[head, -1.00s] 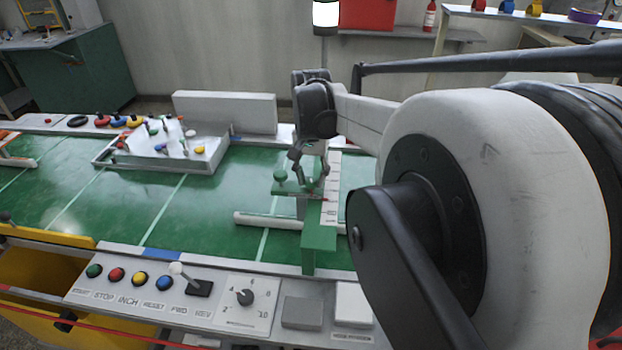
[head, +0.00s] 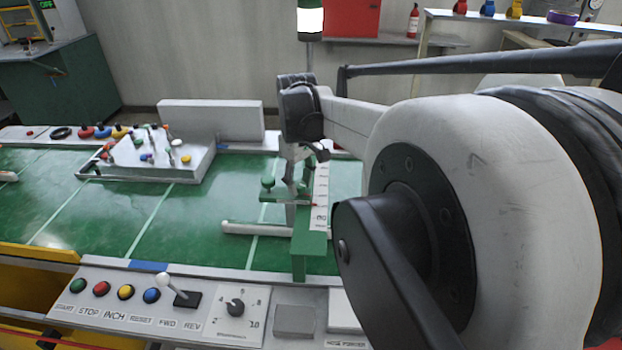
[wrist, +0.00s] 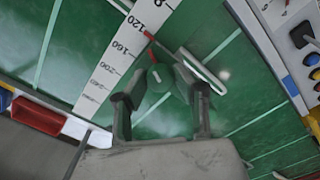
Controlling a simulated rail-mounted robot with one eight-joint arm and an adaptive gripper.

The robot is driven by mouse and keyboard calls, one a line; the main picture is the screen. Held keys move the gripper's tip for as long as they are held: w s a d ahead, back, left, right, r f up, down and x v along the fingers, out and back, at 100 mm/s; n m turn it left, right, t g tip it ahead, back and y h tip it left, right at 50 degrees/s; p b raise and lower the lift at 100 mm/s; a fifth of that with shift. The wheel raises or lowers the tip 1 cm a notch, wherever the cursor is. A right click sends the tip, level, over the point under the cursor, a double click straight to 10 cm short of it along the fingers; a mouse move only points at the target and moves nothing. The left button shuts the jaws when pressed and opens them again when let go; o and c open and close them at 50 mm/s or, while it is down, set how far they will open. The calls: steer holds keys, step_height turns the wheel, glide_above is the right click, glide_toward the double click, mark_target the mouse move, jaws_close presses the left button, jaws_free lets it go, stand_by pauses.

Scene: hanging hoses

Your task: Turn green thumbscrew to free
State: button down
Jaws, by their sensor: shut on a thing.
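The green thumbscrew (wrist: 156,76) has a pale mark on its top and sits between my fingers in the wrist view. My gripper (wrist: 160,98) is shut on it, one finger on each side; the exact contact is hard to see. In the head view my gripper (head: 299,180) points down over a green bracket (head: 312,246) beside a white ruler (head: 321,190). There the fingers partly hide the held part. A round green knob (head: 268,183) stands on the bracket's left end, left of my fingers.
A red pointer (wrist: 150,56) lies by the ruler. A white bar (head: 250,229) lies on the green table (head: 190,220). A tray of small coloured parts (head: 150,172) stands to the left. A control panel (head: 190,310) runs along the front edge. The green surface between is clear.

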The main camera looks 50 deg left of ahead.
mark_target(300, 184)
steer(key=n, duration=0.5)
stand_by(0.6)
steer(key=c, duration=1.4)
jaws_free()
step_height(300, 184, up, 12)
steer(key=shift+r, duration=0.1)
